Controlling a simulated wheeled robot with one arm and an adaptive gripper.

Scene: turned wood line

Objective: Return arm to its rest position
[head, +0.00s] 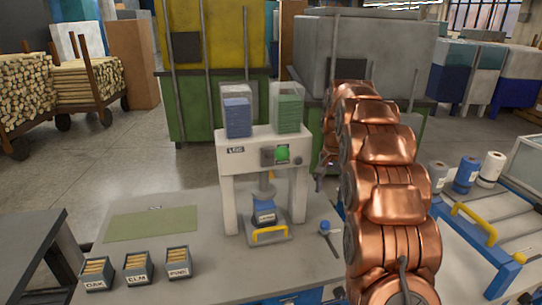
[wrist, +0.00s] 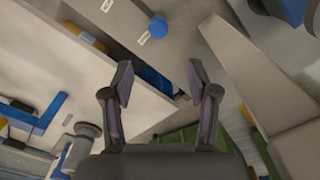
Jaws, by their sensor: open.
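My gripper (wrist: 160,85) shows in the wrist view with its two fingers spread apart and nothing between them. In the head view my copper-coloured arm rises on the right side of the picture, and the end of the arm is mostly hidden behind its own links. Beyond the fingers in the wrist view are grey and beige surfaces and a blue round knob (wrist: 158,27). The arm stands to the right of a white press (head: 264,150) on the grey table (head: 190,270).
The press holds a blue block at its base, behind a yellow handle (head: 269,232). Labelled boxes of sticks (head: 137,268) stand at the table's front left, near a green mat (head: 150,224). A blue-topped tool (head: 326,228) lies right of the press. Rolls (head: 467,174) stand at right.

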